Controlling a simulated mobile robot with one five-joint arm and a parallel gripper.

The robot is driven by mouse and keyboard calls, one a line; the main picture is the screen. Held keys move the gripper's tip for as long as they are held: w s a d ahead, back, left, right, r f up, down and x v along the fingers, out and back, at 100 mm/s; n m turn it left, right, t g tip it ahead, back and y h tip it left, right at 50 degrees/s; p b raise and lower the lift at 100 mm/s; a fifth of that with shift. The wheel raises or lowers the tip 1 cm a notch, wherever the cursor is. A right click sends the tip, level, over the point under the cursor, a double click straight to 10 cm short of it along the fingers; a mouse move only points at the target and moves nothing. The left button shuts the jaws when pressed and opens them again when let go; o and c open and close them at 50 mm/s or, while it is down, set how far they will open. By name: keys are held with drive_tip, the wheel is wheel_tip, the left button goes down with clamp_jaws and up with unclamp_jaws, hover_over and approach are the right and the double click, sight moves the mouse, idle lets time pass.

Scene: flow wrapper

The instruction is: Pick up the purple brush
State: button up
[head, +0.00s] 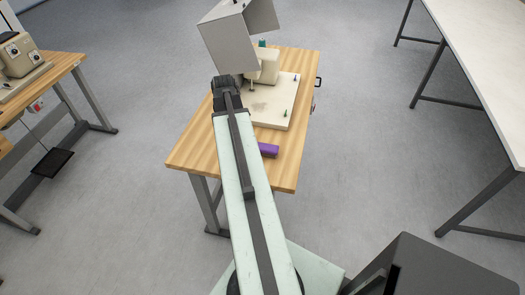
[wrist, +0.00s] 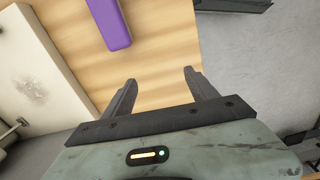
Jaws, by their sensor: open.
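The purple brush (head: 268,150) lies on the wooden table (head: 203,145), near its front edge, just right of my arm in the head view. My arm hides part of it there. In the wrist view the brush (wrist: 109,22) shows as a purple block at the top, left of centre, cut off by the frame edge. My gripper (wrist: 158,84) is open and empty, with its two dark fingers apart. The brush is beyond the fingertips and to their left, not between them. In the head view my gripper cannot be made out clearly.
A cream machine (head: 268,68) with a pale base plate (head: 272,105) stands on the table behind the brush. Another bench with a machine (head: 18,55) is at left. A white table (head: 490,60) is at right. Grey floor lies between.

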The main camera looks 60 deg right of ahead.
hover_over(264, 146)
drive_tip(key=shift+a+n, duration=0.15)
drive_tip(key=shift+n, duration=0.25)
wheel_tip(264, 146, down, 8)
drive_tip(key=b, duration=0.8)
drive_tip(key=shift+r, duration=0.1)
clamp_jaws()
